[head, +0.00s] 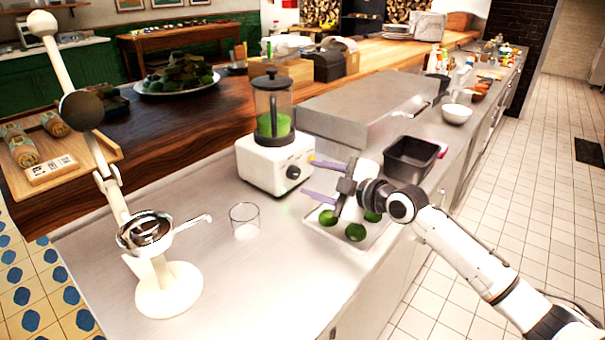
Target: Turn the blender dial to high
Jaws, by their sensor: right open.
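The blender (262,165) stands on the steel counter, with a white base and a clear, dark-lidded jar (273,110) holding something green. Its black dial (293,172) is on the front face, toward the right. The dial's setting is too small to read. My right gripper (318,181) is open and empty, with its two purple fingers pointing left toward the dial. The fingertips look a little to the right of the dial and apart from it, one higher and one lower. My left gripper is not in view.
A white citrus press (168,290) with a raised lever stands at the left front. An empty glass (244,220) is between it and the blender. A tray (378,243) of green fruit lies below my right gripper. A dark pan (410,158) sits behind.

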